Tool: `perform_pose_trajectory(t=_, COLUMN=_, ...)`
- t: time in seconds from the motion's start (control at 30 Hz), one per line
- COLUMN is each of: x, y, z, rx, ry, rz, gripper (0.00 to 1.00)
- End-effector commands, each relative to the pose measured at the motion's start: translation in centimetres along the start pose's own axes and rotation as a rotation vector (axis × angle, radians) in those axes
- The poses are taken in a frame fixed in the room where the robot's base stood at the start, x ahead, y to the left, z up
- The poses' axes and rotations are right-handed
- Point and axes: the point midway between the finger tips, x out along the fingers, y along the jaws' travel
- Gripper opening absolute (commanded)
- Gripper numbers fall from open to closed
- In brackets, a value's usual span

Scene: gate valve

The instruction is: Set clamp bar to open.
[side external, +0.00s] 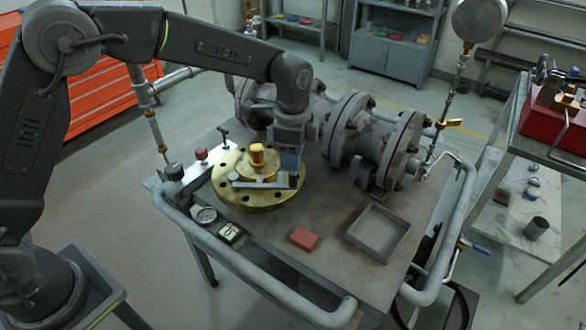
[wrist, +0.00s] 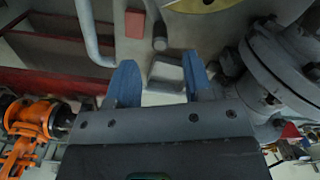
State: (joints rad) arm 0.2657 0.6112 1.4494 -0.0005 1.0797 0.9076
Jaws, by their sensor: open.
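The clamp bar (side external: 262,184) is a flat grey bar lying across the round brass flange (side external: 228,193), in front of its raised brass centre knob (side external: 257,155). My gripper (side external: 290,163) points down over the right side of the flange, near the bar's right end. The side view does not show whether it touches the bar. In the wrist view the two blue fingers (wrist: 158,60) are spread apart. A pale grey blocky shape (wrist: 166,72) shows between them; I cannot tell whether it is part of the bar. A brass edge (wrist: 198,4) shows at the top.
A large grey flanged pipe valve (side external: 355,130) stands close behind and right of my gripper. A red block (side external: 303,239) and a shallow grey tray (side external: 379,233) lie on the table. A gauge (side external: 205,215) and a grey tube rail (side external: 240,262) line the front left edge.

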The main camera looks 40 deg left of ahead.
Motion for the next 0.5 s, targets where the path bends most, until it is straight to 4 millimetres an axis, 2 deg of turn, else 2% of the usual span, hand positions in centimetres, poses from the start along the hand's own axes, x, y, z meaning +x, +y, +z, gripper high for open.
perform_pose_trajectory(t=0.03, x=-1.4, y=-0.1, z=-0.1, rx=0.0, ry=0.004, rz=-0.004, gripper=0.46)
perform_pose_trajectory(t=0.2, x=-4.7, y=-0.1, z=-0.1, rx=0.0, ry=0.003, rz=-0.004, gripper=0.46)
perform_pose_trajectory(t=0.33, x=-6.4, y=0.0, z=0.0, rx=0.0, ry=0.002, rz=-0.002, gripper=0.46)
perform_pose_trajectory(t=0.5, x=-7.4, y=0.0, z=0.0, rx=0.0, ry=0.001, rz=0.0, gripper=0.46)
